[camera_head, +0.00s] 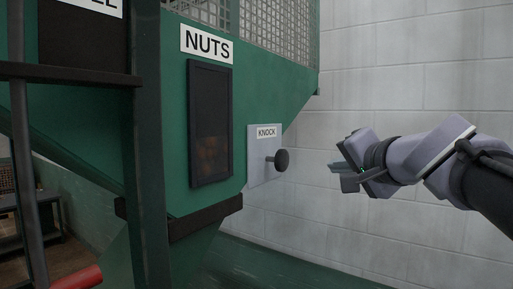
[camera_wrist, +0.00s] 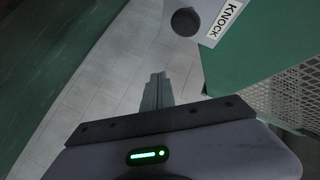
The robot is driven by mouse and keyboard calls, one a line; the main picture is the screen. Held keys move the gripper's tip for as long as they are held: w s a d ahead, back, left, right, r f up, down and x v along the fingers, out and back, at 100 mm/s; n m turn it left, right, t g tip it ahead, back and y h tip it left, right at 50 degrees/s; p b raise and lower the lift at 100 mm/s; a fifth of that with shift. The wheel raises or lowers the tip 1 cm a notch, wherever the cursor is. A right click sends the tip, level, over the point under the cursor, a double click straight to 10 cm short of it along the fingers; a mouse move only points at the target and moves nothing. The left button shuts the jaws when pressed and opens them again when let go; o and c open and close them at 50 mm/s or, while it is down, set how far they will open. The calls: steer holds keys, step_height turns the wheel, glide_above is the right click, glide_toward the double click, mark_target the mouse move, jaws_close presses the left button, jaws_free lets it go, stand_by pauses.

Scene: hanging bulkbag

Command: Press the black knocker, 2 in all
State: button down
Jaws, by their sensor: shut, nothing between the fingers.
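The black knocker (camera_head: 281,160) is a round dark knob on a short stem. It sticks out from a pale plate (camera_head: 256,170) labelled KNOCK on the side of the green hopper. In the wrist view the knocker (camera_wrist: 185,21) shows at the top, on its plate, ahead of the fingertips and slightly right. My gripper (camera_head: 336,176) is to the right of the knocker in the head view, apart from it, at a slightly lower height. Its fingers, also seen in the wrist view (camera_wrist: 158,76), are shut together and hold nothing.
The green hopper (camera_head: 270,75) carries a NUTS sign (camera_head: 207,44), a dark window (camera_head: 210,125) and wire mesh above. A dark post stands at left, with a red cylinder (camera_head: 78,278) low down. A white block wall (camera_head: 400,70) lies behind. The space between gripper and knocker looks clear.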

mark_target(286, 161)
steer(key=w+a+p, duration=0.5)
steer(key=a, duration=0.1)
steer(key=shift+w+a, duration=0.2)
steer(key=shift+a, duration=0.2)
steer(key=shift+a, duration=0.1)
stand_by(2.1)
steer(key=shift+w+a+f+p, duration=0.1)
steer(key=shift+w+a+p, duration=0.15)
steer(key=shift+p, duration=0.1)
steer(key=shift+w+a+p, duration=0.65)
steer(key=shift+a+p, duration=0.2)
steer(key=shift+a, duration=0.1)
stand_by(1.4)
steer(key=shift+s+d+b, duration=0.9)
steer(key=shift+d+b, duration=0.3)
steer(key=shift+b, duration=0.25)
